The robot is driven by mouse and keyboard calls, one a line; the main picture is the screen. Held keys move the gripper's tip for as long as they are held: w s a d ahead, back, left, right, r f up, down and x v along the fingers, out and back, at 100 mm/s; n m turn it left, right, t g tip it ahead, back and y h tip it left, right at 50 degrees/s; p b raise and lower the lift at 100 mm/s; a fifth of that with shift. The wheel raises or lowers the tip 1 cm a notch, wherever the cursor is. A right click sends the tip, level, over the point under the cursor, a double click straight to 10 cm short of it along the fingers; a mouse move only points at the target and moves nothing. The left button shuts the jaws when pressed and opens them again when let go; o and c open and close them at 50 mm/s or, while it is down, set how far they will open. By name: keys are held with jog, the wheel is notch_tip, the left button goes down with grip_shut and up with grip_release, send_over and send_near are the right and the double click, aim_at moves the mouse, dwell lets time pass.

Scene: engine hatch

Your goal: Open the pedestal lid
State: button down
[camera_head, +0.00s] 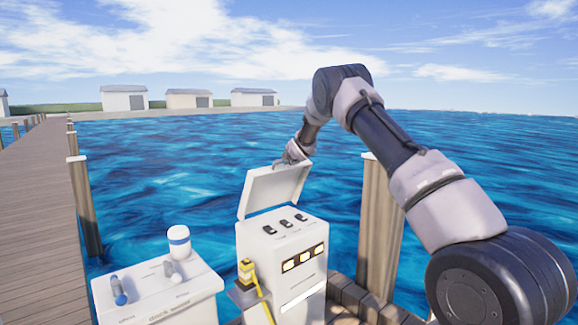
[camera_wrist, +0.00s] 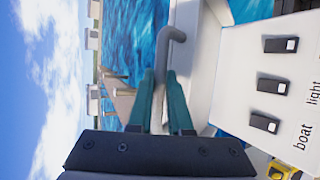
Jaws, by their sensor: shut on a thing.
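The white pedestal (camera_head: 272,262) stands at the middle bottom of the head view. Its lid (camera_head: 272,190) is raised and tilted up steeply, baring a top panel with three black switches (camera_head: 285,225). My gripper (camera_head: 293,153) is at the lid's upper edge. In the wrist view, the two teal fingers of my gripper (camera_wrist: 164,90) are shut on a grey bent handle (camera_wrist: 175,36), beside the pale lid (camera_wrist: 207,60). The exact contact at the fingertips is partly hidden.
A white dock box (camera_head: 165,295) with a white-capped jar (camera_head: 179,240) stands left of the pedestal. A yellow plug and cable (camera_head: 247,272) hang on the pedestal's left side. A wooden post (camera_head: 380,230) rises at the right, below my arm. Open water lies behind.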

jog(key=shift+w+a+r, duration=0.1)
dwell(0.3)
jog(key=c, duration=0.8)
grip_release()
jog(key=shift+c, duration=0.2)
jog(key=v, duration=1)
jog(key=shift+s+r, duration=0.2)
jog(key=shift+s, duration=0.15)
